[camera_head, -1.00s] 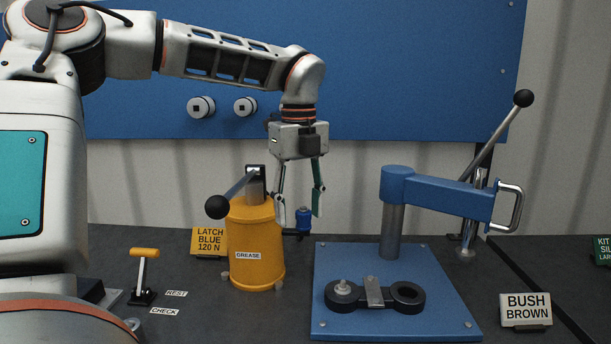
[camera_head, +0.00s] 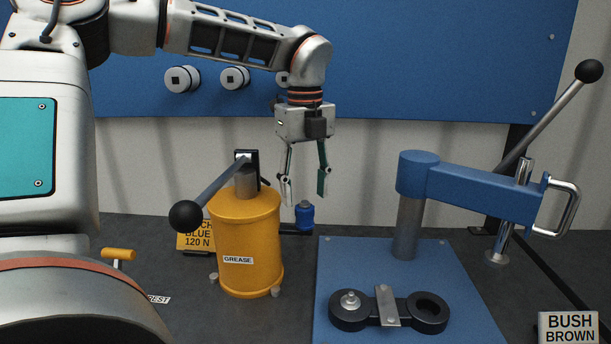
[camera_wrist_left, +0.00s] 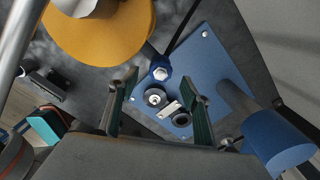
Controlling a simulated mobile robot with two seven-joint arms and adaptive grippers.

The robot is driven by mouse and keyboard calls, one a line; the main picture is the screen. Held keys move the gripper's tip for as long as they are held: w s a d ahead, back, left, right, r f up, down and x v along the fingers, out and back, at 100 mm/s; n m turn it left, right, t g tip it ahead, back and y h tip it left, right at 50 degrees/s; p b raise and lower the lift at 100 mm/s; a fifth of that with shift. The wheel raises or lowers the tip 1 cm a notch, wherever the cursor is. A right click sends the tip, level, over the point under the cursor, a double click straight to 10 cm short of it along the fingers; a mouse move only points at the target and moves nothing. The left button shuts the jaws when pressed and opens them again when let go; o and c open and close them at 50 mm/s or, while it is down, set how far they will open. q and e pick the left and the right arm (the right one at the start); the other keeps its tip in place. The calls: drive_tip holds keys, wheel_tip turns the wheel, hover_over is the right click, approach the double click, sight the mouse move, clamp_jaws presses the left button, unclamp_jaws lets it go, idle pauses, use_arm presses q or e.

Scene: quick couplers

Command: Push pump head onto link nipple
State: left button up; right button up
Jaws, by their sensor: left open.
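The blue pump head (camera_head: 305,214) sits on the end of a dark arm or hose at the right of the yellow grease pump (camera_head: 248,245). The black link (camera_head: 395,313) lies on the blue base plate (camera_head: 335,255). The light metal nipple (camera_head: 350,299) stands up on the link's left eye; the right eye is an open ring. My left gripper (camera_head: 305,193) is open and points down just above the pump head, with nothing between its fingers. In the left wrist view the pump head (camera_wrist_left: 160,69) shows between and beyond the fingers, with the link (camera_wrist_left: 170,106) beside it.
A blue press arm (camera_head: 470,188) with a post and a ball-ended lever (camera_head: 545,120) stands over the plate's right side. The pump's own ball lever (camera_head: 187,215) slants out to the left. A BUSH BROWN sign (camera_head: 568,327) stands at front right.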

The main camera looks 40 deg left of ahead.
sight(305, 206)
use_arm(q)
drive_tip(key=shift+f, duration=2.45)
drive_tip(key=c, duration=1.3)
